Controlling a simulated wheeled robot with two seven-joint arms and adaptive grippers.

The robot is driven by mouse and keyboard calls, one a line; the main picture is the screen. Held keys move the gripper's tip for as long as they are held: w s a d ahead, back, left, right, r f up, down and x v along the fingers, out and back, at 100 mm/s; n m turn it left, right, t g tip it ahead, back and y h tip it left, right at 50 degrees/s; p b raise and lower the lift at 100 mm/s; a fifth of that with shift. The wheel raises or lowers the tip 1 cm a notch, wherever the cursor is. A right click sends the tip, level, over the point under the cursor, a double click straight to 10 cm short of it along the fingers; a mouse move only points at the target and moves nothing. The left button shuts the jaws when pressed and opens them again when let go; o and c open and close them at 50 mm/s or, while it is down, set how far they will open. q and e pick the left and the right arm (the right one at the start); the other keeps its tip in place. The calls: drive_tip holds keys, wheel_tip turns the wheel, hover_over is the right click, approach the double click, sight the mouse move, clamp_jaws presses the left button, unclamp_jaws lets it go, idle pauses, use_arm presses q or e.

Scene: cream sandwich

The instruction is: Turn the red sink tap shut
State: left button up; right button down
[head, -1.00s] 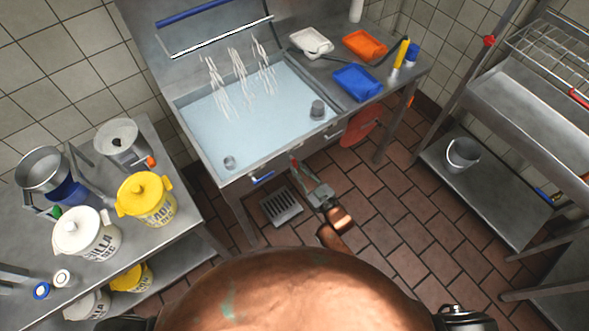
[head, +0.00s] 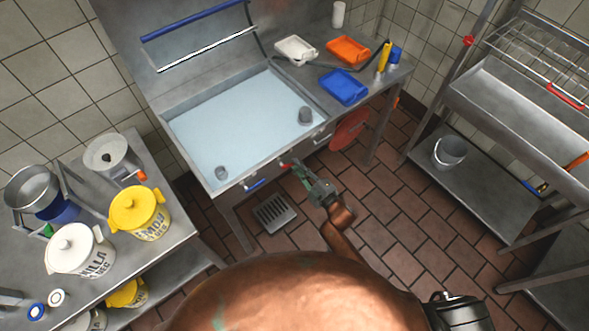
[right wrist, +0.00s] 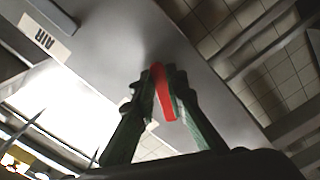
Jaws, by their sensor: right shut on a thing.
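The red tap handle (head: 285,163) is on the front face of the steel sink (head: 262,164), to the right of a blue tap handle (head: 255,184). My right gripper (head: 296,168) reaches up to the sink front and is shut on the red handle. In the right wrist view the red handle (right wrist: 160,92) stands between the two dark green fingers (right wrist: 161,85), which touch it on both sides. The sink holds pale blue water (head: 235,125), and no streams fall into it. My left gripper is not in view.
A floor drain grate (head: 274,212) lies below the sink. A side table with a yellow pot (head: 140,212) and a white pot (head: 78,250) stands at left. A shelf rack with a bucket (head: 449,152) stands at right. The tiled floor between is clear.

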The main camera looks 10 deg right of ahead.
drive_tip(key=shift+w+d+r+n+b, duration=0.1)
drive_tip(key=shift+r+n, duration=0.3)
drive_tip(key=shift+n, duration=0.55)
drive_tip(key=shift+d+r+n+b, duration=0.1)
drive_tip(key=shift+r+n, duration=0.3)
drive_tip(key=shift+n, duration=0.6)
drive_tip(key=shift+w+d+r+n+b, duration=0.1)
drive_tip(key=shift+r+n, duration=0.3)
drive_tip(key=shift+n, duration=0.55)
drive_tip(key=c, duration=1.9)
unclamp_jaws()
drive_tip(key=shift+r, duration=0.1)
drive_tip(key=shift+c, duration=0.2)
drive_tip(key=v, duration=1.2)
